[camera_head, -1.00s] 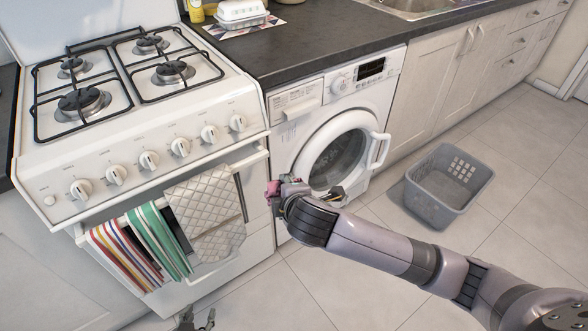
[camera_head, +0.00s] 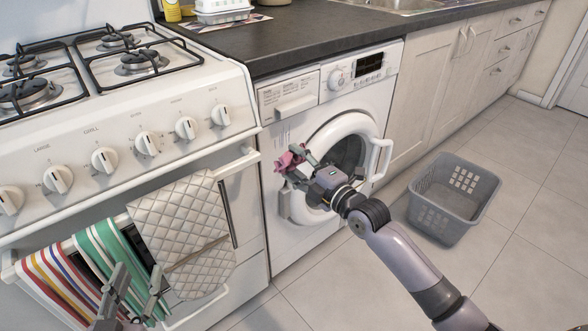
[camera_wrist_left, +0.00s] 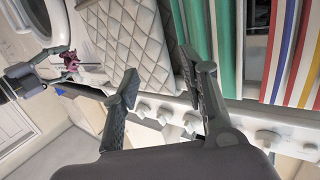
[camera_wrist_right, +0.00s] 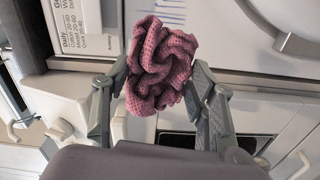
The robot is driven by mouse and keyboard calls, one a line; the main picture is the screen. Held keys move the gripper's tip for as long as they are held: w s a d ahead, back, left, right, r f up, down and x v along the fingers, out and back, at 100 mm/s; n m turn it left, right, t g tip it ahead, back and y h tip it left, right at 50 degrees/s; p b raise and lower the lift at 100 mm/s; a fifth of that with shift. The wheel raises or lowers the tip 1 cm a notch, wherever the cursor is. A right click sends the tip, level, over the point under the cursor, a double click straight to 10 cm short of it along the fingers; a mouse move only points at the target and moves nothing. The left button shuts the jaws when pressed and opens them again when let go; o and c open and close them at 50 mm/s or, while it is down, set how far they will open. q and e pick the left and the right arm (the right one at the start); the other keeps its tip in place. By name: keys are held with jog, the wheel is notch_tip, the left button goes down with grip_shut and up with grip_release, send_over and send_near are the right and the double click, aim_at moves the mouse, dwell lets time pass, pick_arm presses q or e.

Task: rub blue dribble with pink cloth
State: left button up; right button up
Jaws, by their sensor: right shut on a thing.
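The crumpled pink cloth (camera_head: 289,160) is in my right gripper (camera_head: 297,165), in front of the washer's (camera_head: 295,228) upper left front, left of the round door. In the right wrist view the cloth (camera_wrist_right: 160,62) is bunched between the two fingers, which are shut on it. Whether it touches the washer I cannot tell.
The white cooker (camera_head: 80,200) stands left of the washer, with a quilted cloth (camera_head: 185,230) and striped towels (camera_head: 60,280) on its rail. The washer's round door (camera_head: 380,158) has a protruding handle. A grey basket (camera_head: 455,200) sits on the floor at right. Floor between is clear.

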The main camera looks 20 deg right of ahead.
aim_at(269, 143)
jog(key=shift+w+a, duration=0.1)
jog(key=shift+w, duration=0.35)
jog(key=b+x, duration=0.1)
jog(key=x, duration=0.3)
jog(key=shift+b, duration=0.4)
pick_arm(q)
notch_tip(269, 143, up, 10)
jog(key=s+d+t+h, duration=0.1)
jog(key=t+h, duration=0.1)
jog(key=t, duration=0.3)
jog(key=shift+s+f+t, duration=0.15)
jog(key=shift+f+t, duration=0.1)
jog(key=shift+t, duration=0.05)
pick_arm(e)
jog(key=shift+w+a, duration=0.2)
jog(key=shift+w, duration=0.15)
pick_arm(q)
jog(key=shift+s+r+t+h+b, duration=0.35)
jog(key=shift+s+r+t, duration=0.15)
jog(key=shift+r+t, duration=0.25)
pick_arm(e)
jog(key=shift+w+a, duration=0.2)
jog(key=shift+w, duration=0.4)
pick_arm(q)
jog(key=shift+s+r, duration=0.15)
jog(key=shift+r, duration=0.1)
pick_arm(e)
jog(key=shift+w, duration=0.2)
